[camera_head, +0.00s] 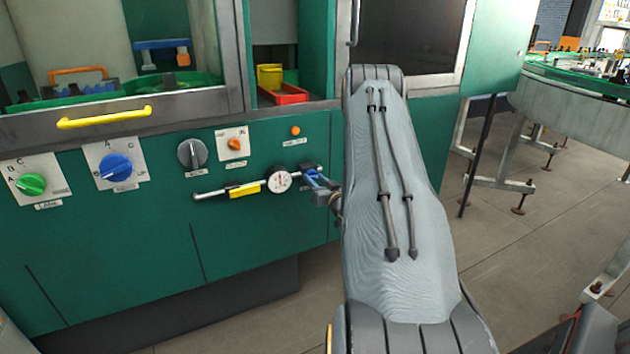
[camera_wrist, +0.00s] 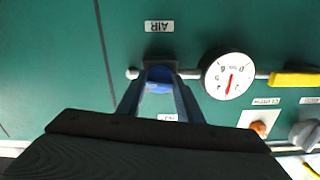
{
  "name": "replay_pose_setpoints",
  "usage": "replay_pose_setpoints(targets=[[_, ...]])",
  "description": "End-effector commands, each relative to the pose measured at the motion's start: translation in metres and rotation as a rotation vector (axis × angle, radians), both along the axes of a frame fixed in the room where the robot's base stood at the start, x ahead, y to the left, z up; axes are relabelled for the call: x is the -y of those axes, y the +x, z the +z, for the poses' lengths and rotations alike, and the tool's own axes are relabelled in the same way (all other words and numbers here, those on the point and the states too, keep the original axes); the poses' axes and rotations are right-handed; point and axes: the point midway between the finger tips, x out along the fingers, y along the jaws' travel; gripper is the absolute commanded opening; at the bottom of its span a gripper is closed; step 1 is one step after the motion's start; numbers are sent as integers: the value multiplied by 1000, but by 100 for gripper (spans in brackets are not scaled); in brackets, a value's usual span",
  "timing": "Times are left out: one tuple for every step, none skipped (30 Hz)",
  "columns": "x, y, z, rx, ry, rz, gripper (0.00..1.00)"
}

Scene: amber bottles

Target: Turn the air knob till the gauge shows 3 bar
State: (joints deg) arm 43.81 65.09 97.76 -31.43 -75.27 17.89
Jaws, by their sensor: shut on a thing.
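The air knob (camera_wrist: 159,80) is blue and sits on the green panel by the AIR label (camera_wrist: 159,26), which appears upside down in the wrist view. My gripper (camera_wrist: 161,74) is shut on this knob, one finger on each side, hiding part of it. The round white gauge (camera_wrist: 228,73) is right beside the knob. Its red needle points down and slightly left in this inverted view; its numerals are too small to read surely. In the head view the gauge (camera_head: 280,181) is left of my gripper (camera_head: 314,177).
A yellow-handled valve (camera_head: 244,190) lies on the pipe left of the gauge. Green (camera_head: 33,184) and blue (camera_head: 115,167) selector knobs are farther left.

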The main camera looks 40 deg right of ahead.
Motion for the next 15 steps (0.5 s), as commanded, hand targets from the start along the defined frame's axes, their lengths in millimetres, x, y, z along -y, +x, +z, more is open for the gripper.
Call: replay_pose_setpoints(targets=[[-1, 0, -1, 0, 8, 1, 10], [-1, 0, -1, 1, 11, 1, 10], [-1, 0, -1, 2, 14, 1, 10], [-1, 0, -1, 2, 16, 1, 10], [-1, 0, -1, 2, 17, 1, 10], [-1, 0, -1, 2, 18, 1, 10], [-1, 0, -1, 2, 18, 1, 10], [-1, 0, -1, 2, 18, 1, 10], [-1, 0, -1, 2, 18, 1, 10], [-1, 0, -1, 2, 18, 1, 10], [-1, 0, -1, 2, 18, 1, 10], [-1, 0, -1, 2, 18, 1, 10], [-1, 0, -1, 2, 18, 1, 10], [-1, 0, -1, 2, 18, 1, 10], [-1, 0, -1, 2, 18, 1, 34]])
